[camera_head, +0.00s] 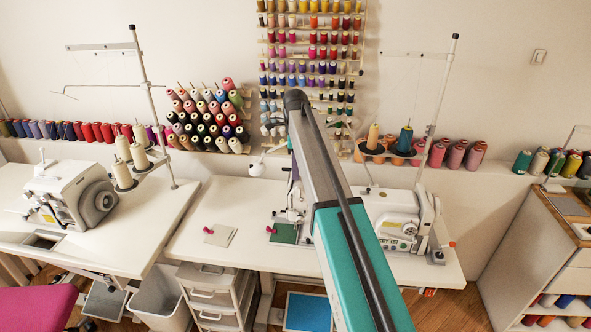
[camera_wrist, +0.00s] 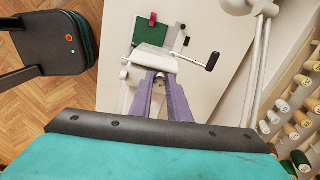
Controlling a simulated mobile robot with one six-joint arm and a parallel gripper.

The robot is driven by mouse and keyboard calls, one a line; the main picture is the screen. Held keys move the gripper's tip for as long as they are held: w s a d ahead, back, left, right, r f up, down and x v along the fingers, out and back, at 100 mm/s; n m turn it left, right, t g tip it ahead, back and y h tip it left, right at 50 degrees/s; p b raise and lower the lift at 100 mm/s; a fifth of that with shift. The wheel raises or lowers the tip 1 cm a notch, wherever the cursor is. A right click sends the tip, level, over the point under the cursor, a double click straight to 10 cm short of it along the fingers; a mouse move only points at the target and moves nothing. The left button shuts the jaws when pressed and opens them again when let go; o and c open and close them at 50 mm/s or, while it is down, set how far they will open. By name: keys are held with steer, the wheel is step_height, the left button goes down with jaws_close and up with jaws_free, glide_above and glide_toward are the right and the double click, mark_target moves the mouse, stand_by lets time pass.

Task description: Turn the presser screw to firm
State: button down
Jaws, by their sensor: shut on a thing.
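The white sewing machine (camera_head: 392,212) stands on the white table, partly behind my arm in the head view. In the wrist view, its pale head (camera_wrist: 152,62) lies just past my gripper (camera_wrist: 157,78). The purple fingers are close together and shut on the presser screw at the machine head. The screw is mostly hidden between the fingertips, so its turn and any marking cannot be read. In the head view only a bit of purple finger shows left of my arm. A green patch (camera_head: 284,233) lies by the needle end, also seen in the wrist view (camera_wrist: 172,38).
A crank with a black handle (camera_wrist: 212,62) sticks out right of the machine head in the wrist view. A thread stand (camera_head: 375,148) rises behind the machine. A beige patch (camera_head: 220,236) with a red piece lies left. An overlock machine (camera_head: 68,195) stands on the left table.

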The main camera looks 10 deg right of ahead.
steer(key=shift+m, duration=2.3)
steer(key=c, duration=1.7)
jaws_free()
steer(key=shift+o, duration=0.2)
steer(key=shift+r, duration=0.15)
step_height(320, 180, up, 14)
steer(key=b, duration=0.3)
steer(key=shift+f, duration=0.2)
steer(key=shift+s, duration=0.1)
